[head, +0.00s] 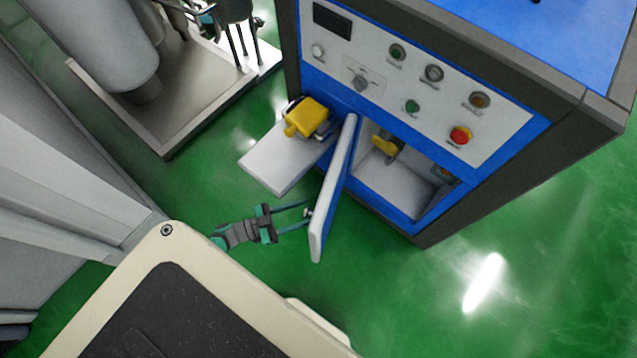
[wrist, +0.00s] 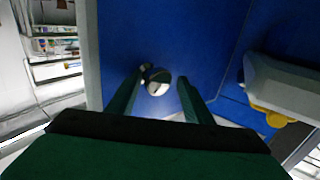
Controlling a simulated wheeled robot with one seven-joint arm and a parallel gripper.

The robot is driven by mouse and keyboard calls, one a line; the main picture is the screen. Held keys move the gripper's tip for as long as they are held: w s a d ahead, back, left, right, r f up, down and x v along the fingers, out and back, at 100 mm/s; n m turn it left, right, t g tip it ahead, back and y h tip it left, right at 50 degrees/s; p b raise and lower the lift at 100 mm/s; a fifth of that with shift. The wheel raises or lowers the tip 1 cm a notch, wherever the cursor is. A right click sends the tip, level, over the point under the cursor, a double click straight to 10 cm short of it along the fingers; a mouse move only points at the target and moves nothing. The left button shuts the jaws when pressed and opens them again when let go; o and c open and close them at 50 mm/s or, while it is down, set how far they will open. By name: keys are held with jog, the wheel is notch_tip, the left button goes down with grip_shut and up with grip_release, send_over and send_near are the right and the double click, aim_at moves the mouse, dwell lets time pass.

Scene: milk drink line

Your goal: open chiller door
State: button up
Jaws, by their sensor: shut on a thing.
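The chiller door (head: 333,190) is a narrow white and blue panel low on the blue machine. It stands swung open, away from the machine front. My gripper (head: 305,210) is at the door's outer face, near its free end, shut on the door knob. In the wrist view my gripper (wrist: 160,82) has a finger on either side of the round, shiny knob (wrist: 157,86), in front of the blue door face (wrist: 200,45). The open compartment (head: 400,190) shows to the right of the door, with a yellow part (head: 385,146) inside.
A pale shelf (head: 275,165) with a yellow device (head: 308,117) juts out left of the door. The control panel (head: 420,80) with knobs and a red button (head: 460,135) is above. A grey tank on a framed base (head: 165,150) stands at upper left. Green floor (head: 480,300) is clear at right.

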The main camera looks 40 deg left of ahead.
jog(key=a, duration=0.3)
jog(key=shift+w+t+y, duration=0.3)
jog(key=shift+y, duration=0.1)
jog(key=shift+c, duration=0.5)
jog(key=shift+o, duration=1.1)
jog(key=shift+w+a, duration=0.15)
jog(key=shift+a, duration=0.25)
jog(key=o, duration=0.3)
jog(key=shift+w+r, duration=0.1)
jog(key=shift+w, duration=0.2)
jog(key=shift+o, duration=0.8)
jog(key=shift+w, duration=0.1)
jog(key=o, duration=1)
jog(key=shift+a, duration=0.1)
jog(key=shift+c, duration=0.3)
jog(key=shift+s+a, duration=0.2)
jog(key=shift+s, duration=0.15)
jog(key=shift+c, duration=1.4)
jog(key=shift+o, duration=1.4)
jog(key=shift+w+d, duration=0.2)
jog(key=shift+w, duration=0.1)
